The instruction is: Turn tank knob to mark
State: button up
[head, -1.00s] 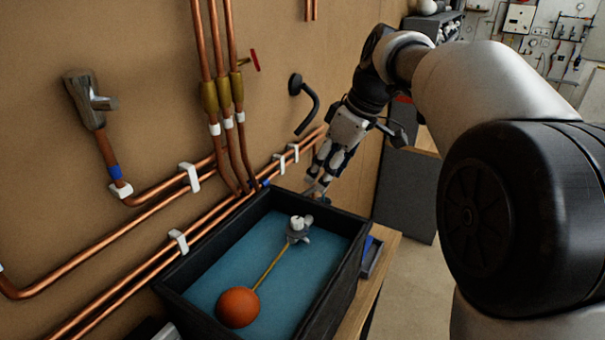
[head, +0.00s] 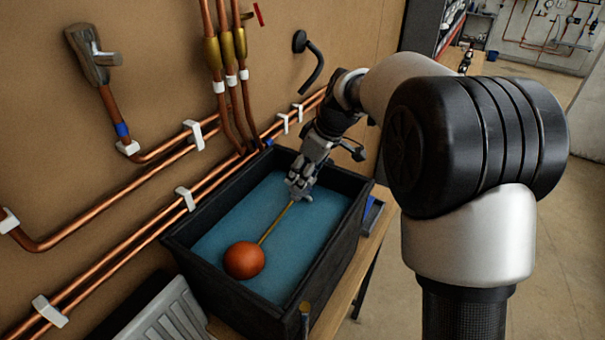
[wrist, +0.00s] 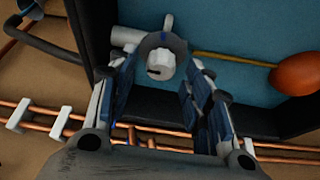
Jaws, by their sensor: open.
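The tank (head: 178,244) is a black-walled box of blue water on a bench. A white knob (wrist: 161,66) with a dark mark line sits on a grey valve body (wrist: 126,36) in the wrist view. A brass rod (wrist: 236,59) runs from the valve to an orange float ball (head: 244,260). My gripper (wrist: 170,75) is open, pointing down into the tank, with its blue-padded fingers on either side of the knob in the picture. I cannot tell whether they touch it. In the head view my gripper (head: 299,189) hides the knob.
Copper pipes (head: 165,224) in white clips run along the wall behind the tank. A black bent pipe (head: 312,64) sticks out above the tank's far end. A white radiator (head: 168,315) stands at the near left. The floor at right is clear.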

jog(key=shift+w+a+f, duration=0.1)
jog(key=shift+a+f, duration=0.1)
jog(key=shift+f, duration=0.4)
jog(key=shift+c, duration=0.6)
jog(key=c, duration=0.9)
